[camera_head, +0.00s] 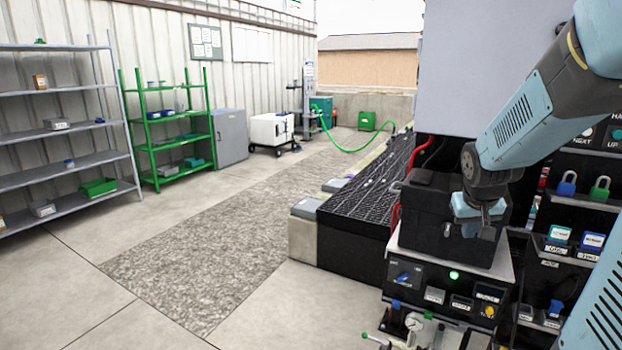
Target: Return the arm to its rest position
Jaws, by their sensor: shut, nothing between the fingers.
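My arm is pale blue and dark grey and comes in from the upper right. Its wrist (484,170) is bent downward. My gripper (469,228) points down in front of a black box-like tote (425,208) and holds nothing that I can see. The gripper is shut. It overlaps the tote's front in the picture; I cannot tell whether they touch. The arm hides part of the tote's right side.
A control panel (447,290) with a lit green lamp lies below the tote. Shelves with padlocks (567,185) stand right. A mesh-topped black bed (352,225) is left of the tote. Grey shelving (65,170) and green shelving (172,135) line the far wall. The floor between is clear.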

